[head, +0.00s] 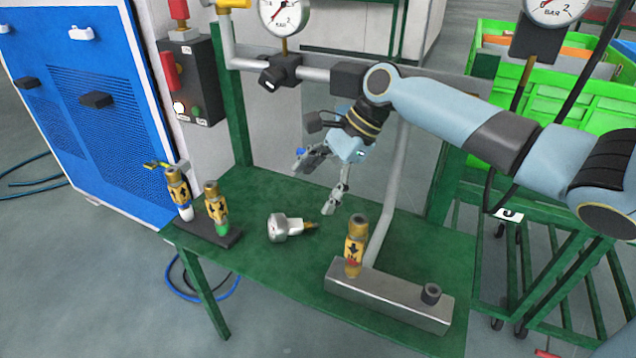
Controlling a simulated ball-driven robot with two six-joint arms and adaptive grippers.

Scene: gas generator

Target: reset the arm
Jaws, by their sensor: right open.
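My right arm comes in from the right and reaches over the green table (268,258). My right gripper (315,188) hangs open and empty above the back middle of the table, pointing down and a little left. A loose pressure gauge (280,227) lies on its side on the table, in front of and left of the gripper, apart from it. My left gripper does not show.
Two brass fittings, one white-based (178,190) and one green-based (216,208), stand in a dark holder at left. Another brass fitting (354,245) stands on a metal block (390,298). Pipes with a mounted gauge (286,14) run behind. Green crates (540,95) stand right; a blue cabinet (85,100) stands left.

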